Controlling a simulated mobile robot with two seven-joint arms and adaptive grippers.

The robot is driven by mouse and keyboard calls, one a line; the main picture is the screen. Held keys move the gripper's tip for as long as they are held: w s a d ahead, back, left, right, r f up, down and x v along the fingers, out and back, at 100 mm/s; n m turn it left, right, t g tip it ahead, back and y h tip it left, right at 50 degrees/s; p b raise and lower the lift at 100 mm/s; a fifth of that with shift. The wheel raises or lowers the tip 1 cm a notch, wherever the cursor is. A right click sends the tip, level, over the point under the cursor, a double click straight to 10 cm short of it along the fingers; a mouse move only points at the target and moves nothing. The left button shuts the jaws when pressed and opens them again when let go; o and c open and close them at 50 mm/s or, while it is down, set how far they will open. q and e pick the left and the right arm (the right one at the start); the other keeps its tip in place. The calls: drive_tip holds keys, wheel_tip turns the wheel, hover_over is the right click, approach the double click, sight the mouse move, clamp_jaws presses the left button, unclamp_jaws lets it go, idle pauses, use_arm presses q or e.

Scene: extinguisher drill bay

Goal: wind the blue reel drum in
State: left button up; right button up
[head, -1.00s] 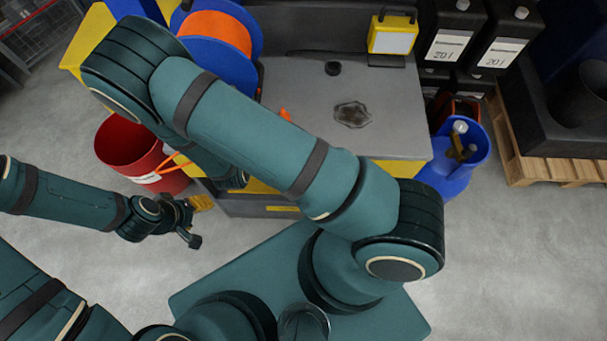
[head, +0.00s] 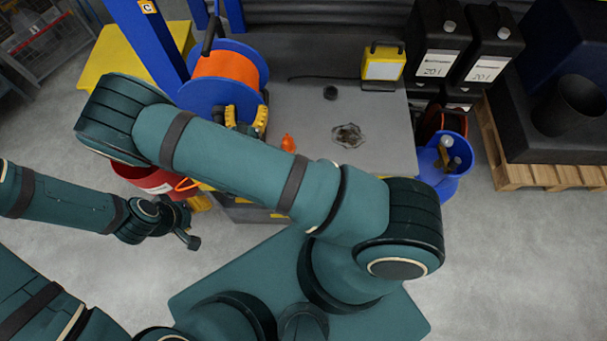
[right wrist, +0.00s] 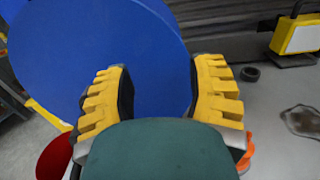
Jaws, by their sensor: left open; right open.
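The reel drum (head: 222,97) has blue flanges with orange hose (head: 228,68) wound between them, and stands at the back left of the grey bench. A black handle (head: 211,33) sticks up at its upper left. A blue flange (right wrist: 150,60) fills much of the right wrist view. My right gripper (head: 245,120) is open and empty, its yellow fingers just in front of the near flange; they also show in the right wrist view (right wrist: 160,92), spread apart. I cannot tell whether they touch it. My left gripper (head: 195,222) is open, low at the left near the red bucket.
The grey bench (head: 300,105) carries a yellow lamp (head: 383,63), a small black ring, a dark stain and an orange cone-like piece (head: 288,143). A red bucket (head: 148,182) stands front left, a blue bin (head: 447,165) at right, a pallet (head: 545,178) far right. Front floor is clear.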

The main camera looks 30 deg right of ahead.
drive_tip(key=d+b+v, duration=0.1)
drive_tip(key=b+v, duration=0.1)
drive_tip(key=v, duration=1.1)
drive_tip(key=s+d+f+m+g+b, duration=0.1)
drive_tip(key=s+d+f+m+g, duration=0.3)
drive_tip(key=g, duration=0.5)
drive_tip(key=s+d+f+m+g+b, duration=0.1)
drive_tip(key=s+d+f+m+g, duration=0.2)
drive_tip(key=s+f+m+g, duration=0.4)
drive_tip(key=shift+s+d+f+m+g, duration=0.2)
drive_tip(key=shift+s+d+m+g, duration=0.5)
drive_tip(key=shift+s, duration=1.3)
drive_tip(key=shift+a+n+b, duration=0.3)
